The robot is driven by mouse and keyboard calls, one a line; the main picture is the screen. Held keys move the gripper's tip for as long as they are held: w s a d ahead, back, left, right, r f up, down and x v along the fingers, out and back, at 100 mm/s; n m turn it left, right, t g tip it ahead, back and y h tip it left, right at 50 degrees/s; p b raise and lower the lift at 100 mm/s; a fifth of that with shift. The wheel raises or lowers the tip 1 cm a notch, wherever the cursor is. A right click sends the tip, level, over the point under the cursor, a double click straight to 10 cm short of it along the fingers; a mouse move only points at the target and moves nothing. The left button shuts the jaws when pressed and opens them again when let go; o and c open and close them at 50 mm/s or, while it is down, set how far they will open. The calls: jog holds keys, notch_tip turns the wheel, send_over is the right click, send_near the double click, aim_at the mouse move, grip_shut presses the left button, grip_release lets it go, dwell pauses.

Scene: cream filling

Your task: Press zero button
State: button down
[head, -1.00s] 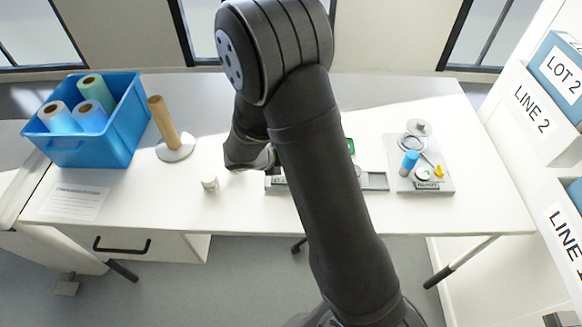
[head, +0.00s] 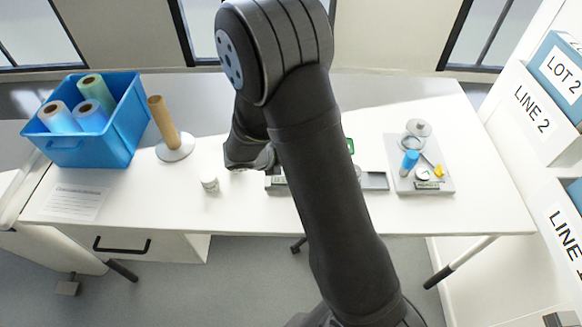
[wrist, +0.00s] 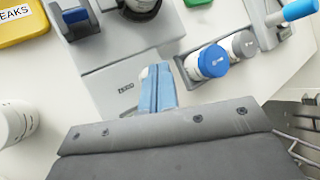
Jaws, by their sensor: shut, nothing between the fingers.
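The grey scale (wrist: 120,98) fills the middle of the wrist view, with the printed word ZERO (wrist: 126,86) on its face. My gripper (wrist: 157,76) is shut and empty, its light blue fingers pointing at the scale just right of that word. The zero button itself is not clearly visible; the fingertips cover the spot beside the label. I cannot tell whether the tips touch the scale. In the head view my arm hides most of the scale, and only its left edge (head: 274,183) shows.
A tray holds a blue-capped jar (wrist: 212,62) and a grey-capped jar (wrist: 240,45) right of the fingers. A white jar (wrist: 15,125) stands at left, near a yellow tray (wrist: 22,30). A blue bin (head: 95,150) and a wooden post (head: 163,122) stand farther left on the table.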

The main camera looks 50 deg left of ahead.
jog(key=shift+f, duration=0.1)
jog(key=shift+f, duration=0.35)
jog(key=shift+f, duration=0.45)
dwell(0.8)
jog(key=shift+r, duration=0.9)
jog(key=shift+r, duration=0.1)
jog(key=shift+r, duration=2.4)
